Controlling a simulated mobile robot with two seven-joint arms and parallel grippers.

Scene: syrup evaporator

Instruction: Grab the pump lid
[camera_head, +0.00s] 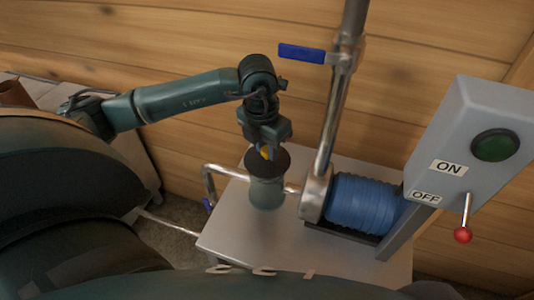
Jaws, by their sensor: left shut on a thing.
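The pump lid (280,166) is a dark round disc with a small yellow-orange part at its top. It sits over the grey-green pump cylinder (266,193) on the metal table. I cannot tell whether lid and cylinder touch. My left gripper (266,150) reaches down from above and is shut on the lid at the yellow-orange part; its fingertips are small and partly hidden. My right gripper is not in view.
The metal table (230,239) has a bare front left area. A blue motor (361,204) and a vertical steel pipe (334,112) with a blue valve handle (302,53) stand right of the cylinder. A grey ON/OFF box (468,128) with a red-knobbed lever (463,235) is at right. A wooden wall is behind.

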